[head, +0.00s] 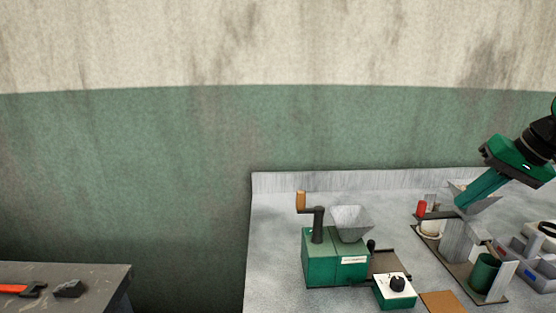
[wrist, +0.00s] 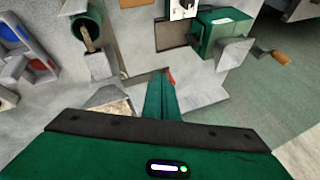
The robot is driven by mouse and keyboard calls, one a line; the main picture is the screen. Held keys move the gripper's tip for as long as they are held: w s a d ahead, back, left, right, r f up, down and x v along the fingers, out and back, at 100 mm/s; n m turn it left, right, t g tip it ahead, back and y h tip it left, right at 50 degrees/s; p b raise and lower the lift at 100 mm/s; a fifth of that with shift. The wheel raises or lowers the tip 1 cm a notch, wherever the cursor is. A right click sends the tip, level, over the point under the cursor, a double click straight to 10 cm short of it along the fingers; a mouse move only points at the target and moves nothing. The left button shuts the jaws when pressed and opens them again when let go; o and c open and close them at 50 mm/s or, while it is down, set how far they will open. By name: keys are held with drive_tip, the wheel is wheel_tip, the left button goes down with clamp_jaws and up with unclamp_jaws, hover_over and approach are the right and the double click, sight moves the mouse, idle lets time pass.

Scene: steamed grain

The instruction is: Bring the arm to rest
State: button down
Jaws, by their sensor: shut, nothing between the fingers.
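My gripper (head: 466,201) is at the right of the head view, with its green fingers pointing down and left above the equipment on the grey counter (head: 280,228). In the wrist view the fingers (wrist: 163,80) are closed together and nothing shows between them. A grey funnel-like part (head: 486,200) is right beside the fingertips in the head view. I cannot tell if they touch. Below are a small pot (head: 431,229), a red-topped item (head: 421,208) and a green cup (head: 485,272) on a brown board.
A green grinder (head: 333,258) with a grey hopper and wooden-handled crank stands left of my gripper. A small green box with a black knob (head: 397,284) is in front. Grey bins (head: 541,246) are at the right. A dark table (head: 90,280) holds an orange-handled tool.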

drive_tip(key=s+a+f+m+g+h, duration=0.1)
drive_tip(key=s+a+f+g, duration=0.1)
drive_tip(key=s+f, duration=0.5)
drive_tip(key=s+a+f+m+g+h, duration=0.2)
drive_tip(key=s+f, duration=0.5)
drive_tip(key=s, duration=0.8)
drive_tip(key=shift+f+g, duration=0.35)
drive_tip(key=shift+g, duration=0.35)
drive_tip(key=shift+a, duration=0.1)
drive_tip(key=shift+w+f, duration=0.25)
drive_tip(key=shift+w, duration=0.3)
